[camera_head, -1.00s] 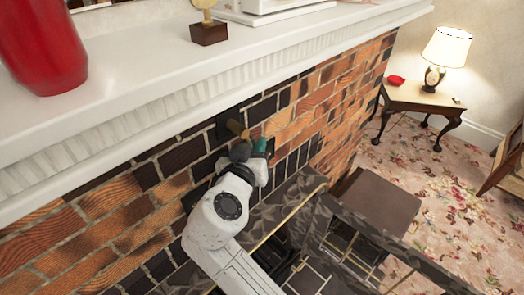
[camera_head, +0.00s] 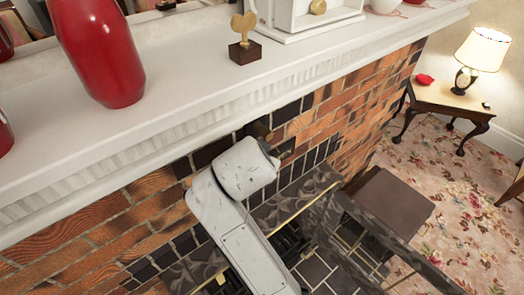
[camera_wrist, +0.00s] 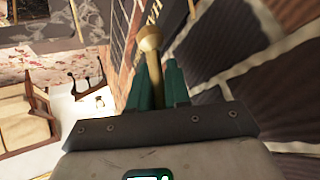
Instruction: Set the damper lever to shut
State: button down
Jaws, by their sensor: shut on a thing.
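The brass damper lever (camera_wrist: 150,40) has a rounded knob and stands up between my fingers in the wrist view, close beside the brick wall. My gripper (camera_wrist: 157,72), with green fingers, is shut on it below the knob. In the head view a bit of the brass lever (camera_head: 262,128) shows on the dark bricks just under the mantel. My white arm covers the gripper and the rest of the lever there. No shut or open marking can be read.
The white mantel (camera_head: 185,100) runs just above my arm, bearing a red vase (camera_head: 97,50) and a heart trophy (camera_head: 243,52). A patterned fireplace screen (camera_head: 385,235) and a brown stool (camera_head: 392,205) stand below right. A lamp table (camera_head: 445,97) is farther right.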

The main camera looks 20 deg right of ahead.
jog(key=shift+a+r+y, duration=0.1)
jog(key=shift+a+y, duration=0.1)
jog(key=shift+y, duration=0.1)
dwell(0.4)
jog(key=c, duration=1.4)
grip_release()
jog(key=shift+c, duration=0.2)
jog(key=s+a+r+b, duration=0.1)
jog(key=s+a+r, duration=0.1)
jog(key=s, duration=0.5)
jog(key=s+a+r+b, duration=0.1)
jog(key=s+a, duration=0.3)
jog(key=s, duration=0.3)
jog(key=shift+r, duration=0.35)
jog(key=shift+s, duration=0.1)
